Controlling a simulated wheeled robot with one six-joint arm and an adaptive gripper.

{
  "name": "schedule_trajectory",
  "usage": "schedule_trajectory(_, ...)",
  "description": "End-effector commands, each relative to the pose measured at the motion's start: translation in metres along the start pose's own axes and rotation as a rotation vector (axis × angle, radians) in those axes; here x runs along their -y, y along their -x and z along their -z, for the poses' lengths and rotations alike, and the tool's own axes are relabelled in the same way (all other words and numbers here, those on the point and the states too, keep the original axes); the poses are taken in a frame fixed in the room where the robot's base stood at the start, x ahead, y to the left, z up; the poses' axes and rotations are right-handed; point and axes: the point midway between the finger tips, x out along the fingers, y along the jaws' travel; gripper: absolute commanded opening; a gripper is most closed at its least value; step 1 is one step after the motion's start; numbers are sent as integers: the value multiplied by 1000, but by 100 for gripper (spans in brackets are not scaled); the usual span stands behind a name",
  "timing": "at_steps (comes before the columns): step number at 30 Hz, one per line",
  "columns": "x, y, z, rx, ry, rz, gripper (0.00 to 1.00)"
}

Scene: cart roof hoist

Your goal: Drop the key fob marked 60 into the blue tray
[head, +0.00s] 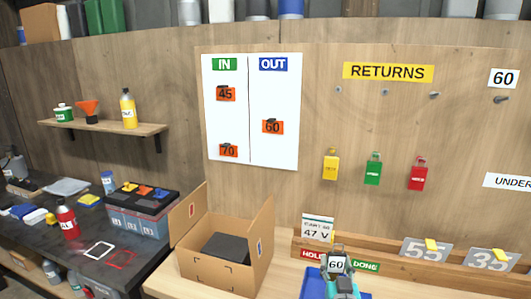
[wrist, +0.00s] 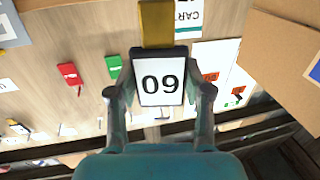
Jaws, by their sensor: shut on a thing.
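The key fob marked 60 (head: 336,265) is a white plate with black digits. In the wrist view the fob (wrist: 160,87) is between my two fingers, its number upside down. My gripper (wrist: 160,95) is shut on it; in the head view my gripper (head: 338,272) holds it upright. A yellow block sits directly above the fob in the wrist view; I cannot tell if it belongs to it. The blue tray (head: 312,285) is at the bottom of the head view, behind and around my gripper in the picture. My gripper hides much of it; the height between them is unclear.
An open cardboard box (head: 258,255) stands left of the tray. A wooden rail (head: 390,258) behind it carries plates 55 (head: 424,250) and 35 (head: 491,260), and HOLD and DONE labels. Padlocks hang on the wall.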

Motion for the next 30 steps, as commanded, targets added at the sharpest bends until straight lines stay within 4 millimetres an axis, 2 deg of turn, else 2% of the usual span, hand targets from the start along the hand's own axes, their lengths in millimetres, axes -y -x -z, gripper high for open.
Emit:
schedule_trajectory(6, 0, 0, -14, 0, 0, -1, 8)
schedule_trajectory(16, 0, 0, -16, 0, 0, 0, 8)
schedule_trajectory(17, 0, 0, -16, 0, 0, 0, 55)
schedule_trajectory(20, 0, 0, -16, 0, 0, 0, 79)
schedule_trajectory(30, 0, 1, -16, 0, 0, 0, 79)
